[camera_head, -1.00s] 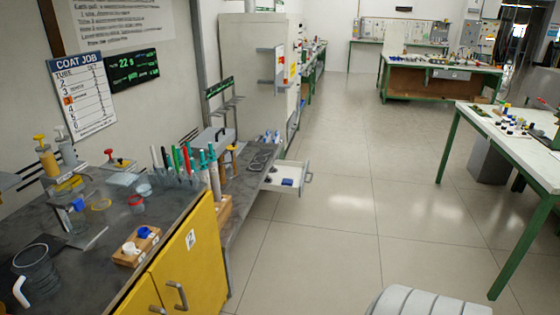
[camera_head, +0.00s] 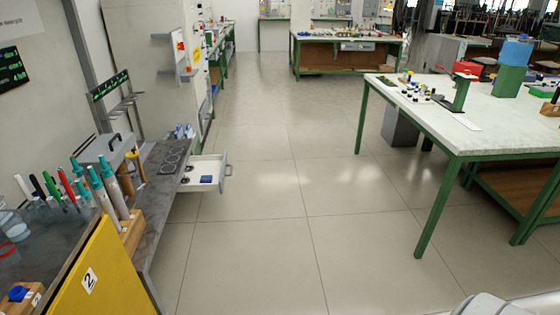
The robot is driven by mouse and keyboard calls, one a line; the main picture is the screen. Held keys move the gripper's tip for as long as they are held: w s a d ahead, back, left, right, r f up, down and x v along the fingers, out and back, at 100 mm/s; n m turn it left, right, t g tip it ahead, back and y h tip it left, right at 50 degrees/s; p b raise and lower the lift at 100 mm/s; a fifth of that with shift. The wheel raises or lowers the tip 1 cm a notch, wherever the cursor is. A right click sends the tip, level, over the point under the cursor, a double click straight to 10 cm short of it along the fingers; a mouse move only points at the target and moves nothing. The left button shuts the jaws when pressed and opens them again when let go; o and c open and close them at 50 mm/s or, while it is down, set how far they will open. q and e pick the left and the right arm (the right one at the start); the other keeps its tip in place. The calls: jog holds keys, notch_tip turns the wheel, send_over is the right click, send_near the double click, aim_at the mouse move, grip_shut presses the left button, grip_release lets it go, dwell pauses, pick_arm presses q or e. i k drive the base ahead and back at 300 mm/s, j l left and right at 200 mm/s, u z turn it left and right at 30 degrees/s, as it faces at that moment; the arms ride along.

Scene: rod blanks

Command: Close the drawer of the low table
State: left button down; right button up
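The low table (camera_head: 152,196) is a long grey bench beyond the yellow cabinet, against the left wall. Its white drawer (camera_head: 205,173) is pulled out to the right, over the floor. A grey handle (camera_head: 227,172) is on the drawer's front. A small blue item and a dark item lie inside the drawer. Neither of my grippers is in view.
A yellow cabinet (camera_head: 100,278) with a dark worktop stands at the near left. A white-topped table with green legs (camera_head: 420,208) stands at the right, and another (camera_head: 345,62) at the back. The tiled floor (camera_head: 260,190) between is clear.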

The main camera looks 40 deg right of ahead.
aim_at(216, 166)
jog(key=i+l+z, duration=0.2)
jog(key=i+l, duration=0.25)
jog(key=i+l+z, duration=0.15)
jog(key=i+l, duration=0.2)
jog(key=i, duration=0.15)
jog(key=i+l+z, duration=0.2)
jog(key=i, duration=0.35)
jog(key=i+l+u, duration=0.3)
jog(key=k+j, duration=0.05)
jog(key=k, duration=0.05)
